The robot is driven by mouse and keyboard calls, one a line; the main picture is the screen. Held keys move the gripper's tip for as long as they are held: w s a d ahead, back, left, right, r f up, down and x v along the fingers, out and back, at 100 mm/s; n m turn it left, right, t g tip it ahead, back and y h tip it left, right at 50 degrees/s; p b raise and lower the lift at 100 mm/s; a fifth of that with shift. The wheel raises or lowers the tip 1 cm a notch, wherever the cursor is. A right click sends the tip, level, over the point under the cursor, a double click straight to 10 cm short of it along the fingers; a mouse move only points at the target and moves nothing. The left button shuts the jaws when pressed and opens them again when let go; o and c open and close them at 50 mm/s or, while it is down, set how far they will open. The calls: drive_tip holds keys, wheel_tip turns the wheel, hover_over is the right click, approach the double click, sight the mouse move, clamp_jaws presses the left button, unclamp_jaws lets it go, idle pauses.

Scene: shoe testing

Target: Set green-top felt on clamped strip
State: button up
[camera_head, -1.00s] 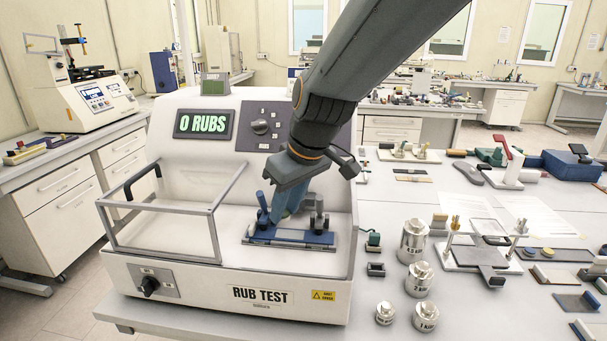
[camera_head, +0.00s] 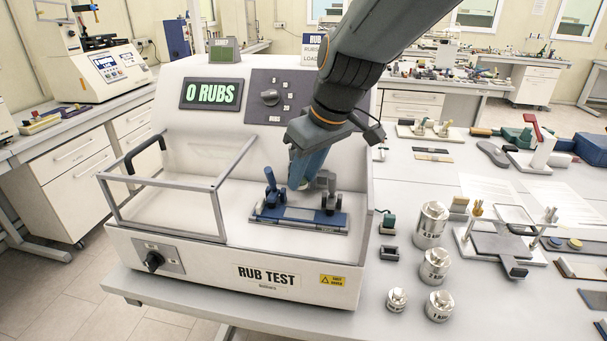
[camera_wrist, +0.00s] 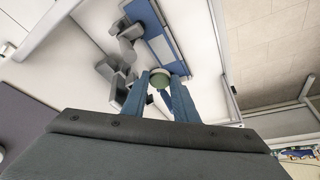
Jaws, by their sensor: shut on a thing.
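The clamped strip (camera_head: 302,214) is a pale strip lying flat on a blue base (camera_head: 272,222) inside the rub tester, between two clamps, one blue (camera_head: 271,185) and one dark grey (camera_head: 328,192). My gripper (camera_head: 303,178) is above and behind the base in the head view. In the wrist view my gripper (camera_wrist: 160,88) has its two blue fingers shut on the green-top felt (camera_wrist: 160,78), a small round piece with a green face. The strip (camera_wrist: 161,46) shows beyond the felt there, and the two look apart. The felt is hard to make out in the head view.
Several steel weights (camera_head: 432,225) and a small dark block (camera_head: 389,253) stand on the bench to the right.

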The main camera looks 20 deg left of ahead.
drive_tip(key=shift+f+b, duration=1.8)
drive_tip(key=shift+f, duration=1)
drive_tip(key=shift+f+b, duration=0.9)
drive_tip(key=shift+f, duration=0.1)
